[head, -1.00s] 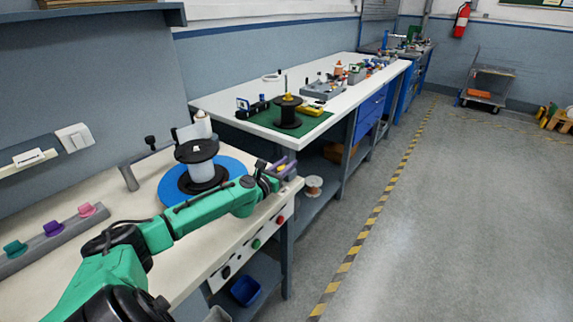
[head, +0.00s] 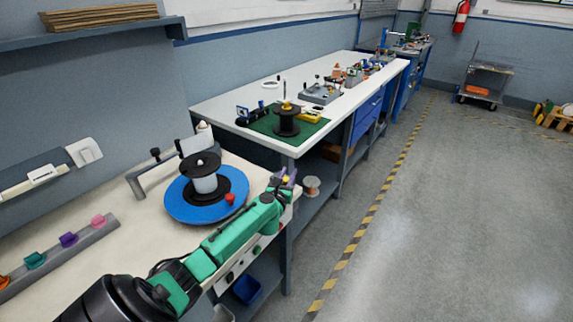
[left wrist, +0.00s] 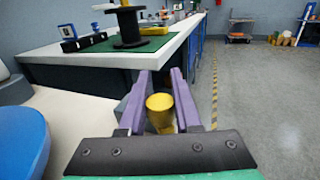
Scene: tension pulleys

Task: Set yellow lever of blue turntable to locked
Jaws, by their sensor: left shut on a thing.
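The blue turntable (head: 182,207) lies on the near bench and carries a black-and-white spool (head: 205,183). Its edge also shows at the left of the left wrist view (left wrist: 22,145). My left gripper (head: 287,177) has purple fingers and is at the bench's right end, to the right of the turntable. In the left wrist view, the yellow lever (left wrist: 160,104) stands between the fingers (left wrist: 160,85), and the gripper is shut on it. The lever's lower part is hidden behind the gripper body. Its lock position cannot be read. My right gripper is out of view.
A red knob (head: 230,198) is at the turntable's right side. A grey rail with coloured knobs (head: 68,240) lies at the left. A grey bracket (head: 150,178) stands behind. The far bench (head: 230,105) holds a green mat (head: 262,127) and a black spool (head: 286,122).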

